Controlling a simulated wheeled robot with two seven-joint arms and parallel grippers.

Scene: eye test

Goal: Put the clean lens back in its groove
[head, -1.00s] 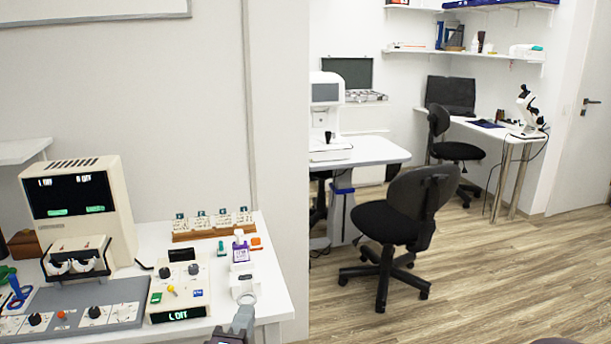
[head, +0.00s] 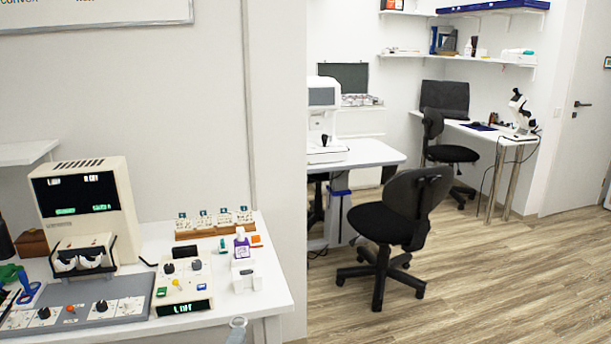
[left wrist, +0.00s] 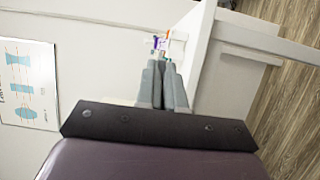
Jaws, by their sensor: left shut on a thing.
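My left gripper (head: 237,333) shows only as a tip at the bottom edge of the head view, in front of the white table's (head: 270,292) front edge. A rounded, pale bluish, see-through thing, apparently the lens (head: 237,322), is at its tip. In the left wrist view, the left gripper's grey fingers (left wrist: 163,80) are close together, and what they hold is hidden. My right gripper is not in view.
On the table are a white box (head: 242,267), a purple-labelled bottle (head: 242,247), an orange block (head: 257,240), a control box (head: 182,290) and a cream display unit (head: 122,200). A black chair (head: 390,222) stands right, with open floor (head: 480,290) beside it.

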